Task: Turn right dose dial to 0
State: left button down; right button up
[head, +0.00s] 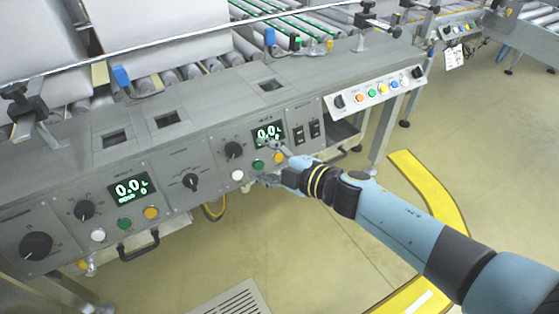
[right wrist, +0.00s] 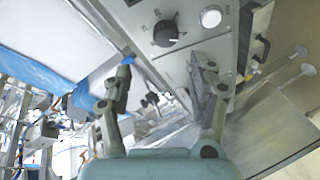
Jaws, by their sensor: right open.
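The right dose dial (head: 233,149) is a black knob on the grey front panel, left of a lit display (head: 268,133) that reads about 0.0. A black knob with a white mark, apparently this dial, shows in the right wrist view (right wrist: 166,33), beside a white button (right wrist: 210,16). My right gripper (head: 262,162) is in front of the panel, to the right of and below the dial. Its two fingers are spread and empty in the right wrist view (right wrist: 163,76), and the knob lies beyond the fingertips, apart from them. My left gripper is not in view.
White (head: 237,175), green (head: 258,166) and yellow (head: 278,157) buttons sit close to my right gripper. Black switches (head: 306,132) are to the right. A left display (head: 131,189) and a large black knob (head: 36,246) are further left. Open floor lies in front.

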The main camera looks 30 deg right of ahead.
jog(key=shift+v, duration=1.75)
jog(key=shift+r, duration=0.15)
jog(key=s+d+f+m+g+h+p, duration=0.1)
jog(key=s+d+f+m+g+h, duration=0.3)
jog(key=s+f, duration=0.75)
jog(key=s+d+f+m+g+h, duration=0.2)
jog(key=s+d+f+m, duration=0.3)
jog(key=s+f, duration=0.6)
jog(key=s+f+m+g, duration=0.3)
jog(key=s+f+g, duration=0.1)
jog(key=s, duration=0.7)
jog(key=s+f+m+g, duration=0.3)
jog(key=s+f+m, duration=0.1)
jog(key=s, duration=0.7)
jog(key=shift+s+d+f+g+h, duration=0.15)
jog(key=shift+d+f+g+h, duration=0.25)
jog(key=shift+f, duration=0.2)
